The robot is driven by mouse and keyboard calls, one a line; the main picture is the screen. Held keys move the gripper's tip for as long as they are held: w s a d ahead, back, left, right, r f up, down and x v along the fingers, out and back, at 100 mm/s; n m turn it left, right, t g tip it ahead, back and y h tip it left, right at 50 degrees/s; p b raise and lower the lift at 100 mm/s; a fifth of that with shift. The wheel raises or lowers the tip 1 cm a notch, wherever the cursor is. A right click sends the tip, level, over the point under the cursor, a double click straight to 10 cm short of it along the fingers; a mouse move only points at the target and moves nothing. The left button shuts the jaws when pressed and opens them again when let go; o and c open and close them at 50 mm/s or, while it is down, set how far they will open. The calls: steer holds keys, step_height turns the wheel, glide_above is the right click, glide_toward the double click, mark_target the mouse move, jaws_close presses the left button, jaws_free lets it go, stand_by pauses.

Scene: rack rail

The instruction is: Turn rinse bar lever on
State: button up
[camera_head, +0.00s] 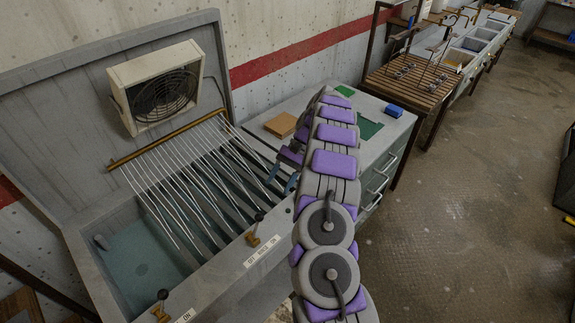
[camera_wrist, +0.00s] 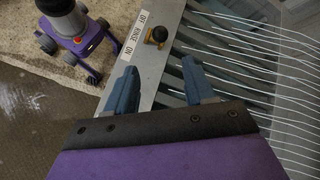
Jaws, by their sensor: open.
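The rinse lever (camera_head: 259,217) has a black knob on a brass base, on the grey front rim of the sink, beside a white "OFF RINSE ON" label (camera_head: 262,251). In the wrist view the lever (camera_wrist: 157,35) stands ahead of the gap between my fingertips, apart from them. My gripper (camera_wrist: 160,68) is open and empty, with its blue fingers spread. In the head view my gripper (camera_head: 282,178) is partly hidden by my arm, above the sink's right edge. The brass rinse bar (camera_head: 165,140) crosses the sink's back, with thin white streams running from it.
Another lever (camera_head: 161,297) sits on the rim at lower left, by an "ON" label. A boxed fan (camera_head: 158,87) is mounted on the back panel. A grey counter (camera_head: 392,121) stands to the right with a blue block (camera_head: 393,111) and a wooden block (camera_head: 280,125). Floor at right is open.

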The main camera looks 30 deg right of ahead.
steer(key=p+v, duration=0.4)
steer(key=p, duration=0.3)
steer(key=shift+d+r, duration=0.2)
steer(key=shift+d, duration=0.05)
stand_by(0.6)
steer(key=s+a+r+n+h+b, duration=0.3)
steer(key=s+a+r+h+b, duration=0.3)
steer(key=s+a+r, duration=0.9)
steer(key=s+a+f+n+h+b, duration=0.1)
steer(key=s+a+f+n+b, duration=0.1)
steer(key=s, duration=0.9)
steer(key=s+a+f+n+t+h+b, duration=0.1)
steer(key=s+a+f+n+h+b, duration=0.1)
steer(key=s, duration=0.9)
steer(key=shift+s+a+f+n, duration=0.4)
steer(key=shift+a+f, duration=0.35)
steer(key=shift+a, duration=0.45)
